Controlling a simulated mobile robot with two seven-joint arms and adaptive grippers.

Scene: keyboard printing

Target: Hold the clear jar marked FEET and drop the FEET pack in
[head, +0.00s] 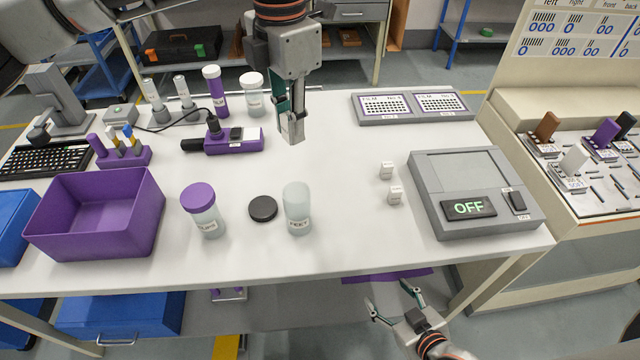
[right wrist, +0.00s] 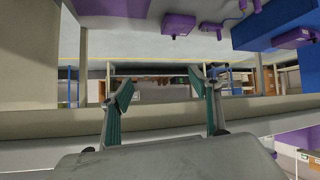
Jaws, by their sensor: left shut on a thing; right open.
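The clear jar marked FEET (head: 298,210) stands upright on the white table with no lid on it. A black lid (head: 263,208) lies flat just to its left. My left gripper (head: 292,130) is above the table behind the jar, pointing down, shut on a small whitish thing that its fingers mostly hide. I cannot read any marking on it. My right gripper (head: 395,302) is open and empty, low in front of the table's front edge. Its two spread fingers also show in the right wrist view (right wrist: 165,105), with nothing between them.
A purple-lidded jar (head: 203,212) stands left of the black lid. A purple bin (head: 97,215) is further left.

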